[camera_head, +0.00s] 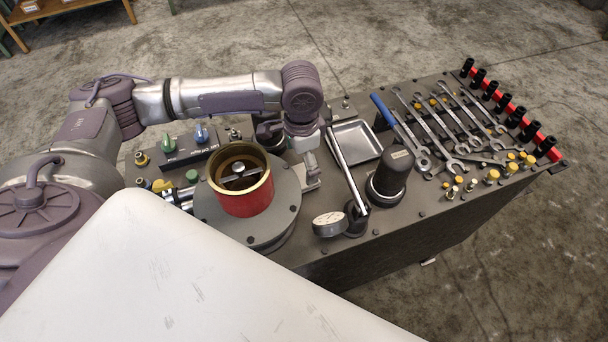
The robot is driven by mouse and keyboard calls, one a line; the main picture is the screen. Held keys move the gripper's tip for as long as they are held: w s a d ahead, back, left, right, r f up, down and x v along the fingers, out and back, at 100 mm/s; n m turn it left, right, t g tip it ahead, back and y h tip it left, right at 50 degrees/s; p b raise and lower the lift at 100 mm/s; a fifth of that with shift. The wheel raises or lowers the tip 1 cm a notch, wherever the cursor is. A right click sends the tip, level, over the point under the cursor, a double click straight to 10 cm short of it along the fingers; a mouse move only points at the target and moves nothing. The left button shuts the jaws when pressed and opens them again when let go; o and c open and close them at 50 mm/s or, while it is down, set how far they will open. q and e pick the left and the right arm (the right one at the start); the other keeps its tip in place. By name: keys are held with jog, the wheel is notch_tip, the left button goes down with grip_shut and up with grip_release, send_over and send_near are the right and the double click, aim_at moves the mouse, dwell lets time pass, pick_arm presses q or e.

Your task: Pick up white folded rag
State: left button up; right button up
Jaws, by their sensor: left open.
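I cannot make out a white folded rag in the head view. My left gripper (312,173) points down over the workbench (392,236), between the red cylinder (245,196) and the shallow metal tray (356,142). It is open, and I see nothing held in it. Its fingers are small and partly hidden at this angle. The tray looks empty. My right gripper is not in view.
Several wrenches (442,126) lie at the bench's right, beside a red rack (520,115) of black sockets. The concrete floor (400,40) behind is clear.

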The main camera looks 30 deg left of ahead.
aim_at(302, 175)
pick_arm(q)
notch_tip(302, 175, down, 4)
jog(key=shift+d+f+p, duration=0.1)
jog(key=shift+f+p, duration=0.15)
jog(key=shift+p, duration=0.1)
jog(key=shift+c, duration=0.2)
jog(key=shift+r, duration=0.1)
jog(key=c, duration=1)
